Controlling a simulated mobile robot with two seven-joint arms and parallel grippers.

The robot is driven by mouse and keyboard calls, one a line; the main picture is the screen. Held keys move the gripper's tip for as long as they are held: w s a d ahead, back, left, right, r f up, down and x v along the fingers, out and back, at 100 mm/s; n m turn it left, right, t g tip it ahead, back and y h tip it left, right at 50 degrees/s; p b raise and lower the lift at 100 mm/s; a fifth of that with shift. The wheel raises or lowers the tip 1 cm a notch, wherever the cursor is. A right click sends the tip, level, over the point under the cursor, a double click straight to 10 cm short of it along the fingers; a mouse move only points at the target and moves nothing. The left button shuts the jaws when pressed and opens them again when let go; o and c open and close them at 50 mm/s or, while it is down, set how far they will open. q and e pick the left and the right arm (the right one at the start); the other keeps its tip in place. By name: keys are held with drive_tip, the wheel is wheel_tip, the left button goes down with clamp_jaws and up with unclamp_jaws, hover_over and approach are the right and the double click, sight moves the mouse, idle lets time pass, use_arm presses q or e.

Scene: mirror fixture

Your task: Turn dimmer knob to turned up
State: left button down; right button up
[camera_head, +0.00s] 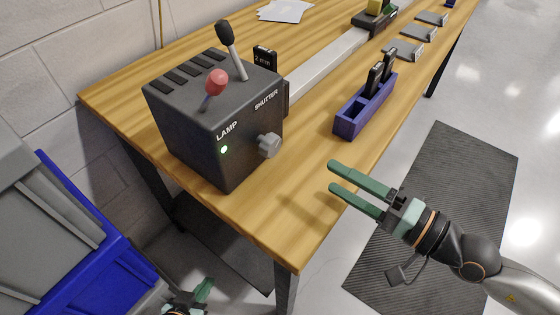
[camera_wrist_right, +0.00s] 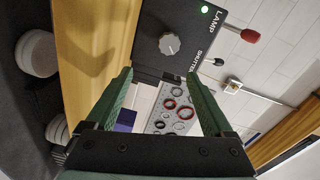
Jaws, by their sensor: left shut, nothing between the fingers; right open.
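The dimmer knob (camera_head: 269,145) is a grey knob on the front face of a black lamp box (camera_head: 190,135) marked LAMP and SHUTTER. In the right wrist view the knob (camera_wrist_right: 169,44) shows face-on, beyond my fingertips. A lit green light (camera_head: 224,150) sits beside it. My right gripper (camera_head: 345,178) is open and empty, to the right of the knob and apart from it, with its fingers pointing toward the box. My left gripper (camera_head: 203,292) is shut and low at the bottom edge, below the table; only part of it shows.
A red-tipped lever (camera_head: 216,83) and a black-tipped lever (camera_head: 227,35) stand up from the box. A blue slotted holder (camera_head: 365,110) with black pieces stands on the wooden table (camera_head: 262,215), right of the box. A blue bin (camera_head: 85,240) is at lower left.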

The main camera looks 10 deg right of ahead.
sight(276, 147)
drive_tip(key=n, duration=0.3)
drive_tip(key=shift+s+a+r+n+y+b, duration=0.3)
drive_tip(key=shift+s+n+y+b, duration=0.05)
drive_tip(key=shift+n+y, duration=0.05)
drive_tip(key=shift+a+r+n, duration=0.1)
drive_tip(key=shift+r+n, duration=0.05)
drive_tip(key=shift+n, duration=0.15)
drive_tip(key=shift+w+a+r+p, duration=0.1)
drive_tip(key=shift+w+a+p, duration=0.2)
drive_tip(key=shift+w+a, duration=0.25)
drive_tip(key=p+x, duration=0.2)
drive_tip(key=x, duration=0.8)
drive_tip(key=shift+w+a, duration=0.3)
use_arm(q)
drive_tip(key=shift+s+a+r, duration=0.2)
drive_tip(key=shift+s+r, duration=0.05)
drive_tip(key=shift+r, duration=0.05)
